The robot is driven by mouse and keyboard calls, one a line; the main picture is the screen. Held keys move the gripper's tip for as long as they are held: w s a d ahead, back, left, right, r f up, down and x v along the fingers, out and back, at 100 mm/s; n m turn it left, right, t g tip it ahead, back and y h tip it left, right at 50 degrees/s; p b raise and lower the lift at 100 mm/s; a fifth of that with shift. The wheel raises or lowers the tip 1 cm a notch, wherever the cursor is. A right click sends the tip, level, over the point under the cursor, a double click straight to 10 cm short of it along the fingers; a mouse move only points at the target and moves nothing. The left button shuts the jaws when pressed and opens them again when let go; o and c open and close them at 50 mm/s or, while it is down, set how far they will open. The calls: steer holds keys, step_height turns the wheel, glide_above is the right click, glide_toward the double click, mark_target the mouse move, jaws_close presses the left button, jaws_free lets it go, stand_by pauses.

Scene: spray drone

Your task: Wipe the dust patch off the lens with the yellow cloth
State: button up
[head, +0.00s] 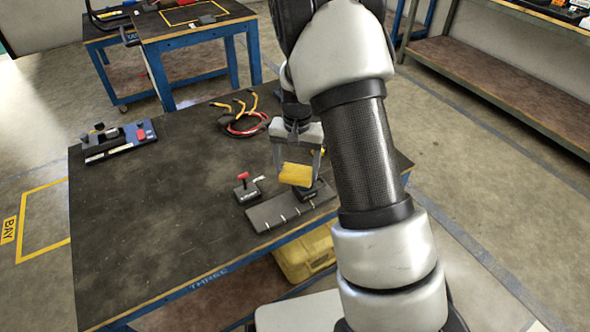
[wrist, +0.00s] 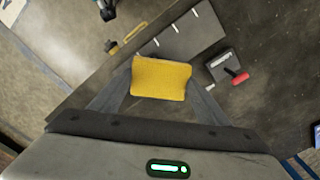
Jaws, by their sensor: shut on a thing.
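The yellow cloth (head: 297,174) is a thick folded pad between the fingers of my gripper (head: 297,168), over the right part of the table. In the wrist view my gripper (wrist: 160,85) is shut on the cloth (wrist: 161,77), which fills the space between the fingertips. In the head view a small dark object (head: 313,193) sits just below and to the right of the cloth, partly covered by it. I cannot tell whether it carries the lens. No lens or dust patch can be made out, and I cannot tell whether the cloth touches anything.
A dark slotted plate (head: 285,210) lies under and in front of my gripper. A small box with a red-topped lever (head: 245,188) stands left of it. The table's left middle is clear.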

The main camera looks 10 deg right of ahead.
steer(key=shift+r+p, duration=0.95)
steer(key=shift+r, duration=0.7)
steer(key=shift+w+f, duration=0.1)
steer(key=shift+w, duration=0.05)
